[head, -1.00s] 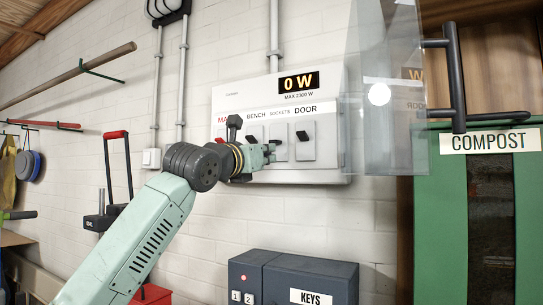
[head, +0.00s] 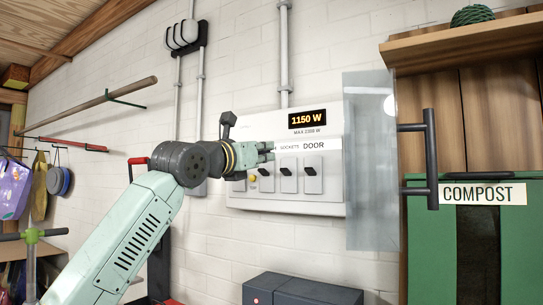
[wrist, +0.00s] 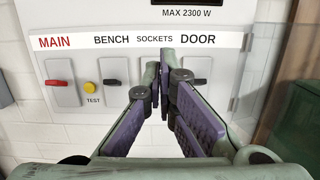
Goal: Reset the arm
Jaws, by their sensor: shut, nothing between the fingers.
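My gripper (head: 270,152) is in front of the white electrical panel (head: 335,185), at the height of its labels and the tops of the switches. In the wrist view the gripper (wrist: 164,80) has its purple-padded fingers drawn together with nothing between them. They cover part of the sockets switch. The main switch (wrist: 57,83), bench switch (wrist: 112,82) and door switch (wrist: 200,81) are visible there. The display (head: 307,119) reads 1150 W. I cannot tell whether the fingers touch the panel.
A clear cover (head: 370,190) stands open at the panel's right. Beyond it are a black handle (head: 431,160) and a green compost bin (head: 430,250). A dark key box (head: 300,290) is below the panel. A pole (head: 90,108) hangs on the left wall.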

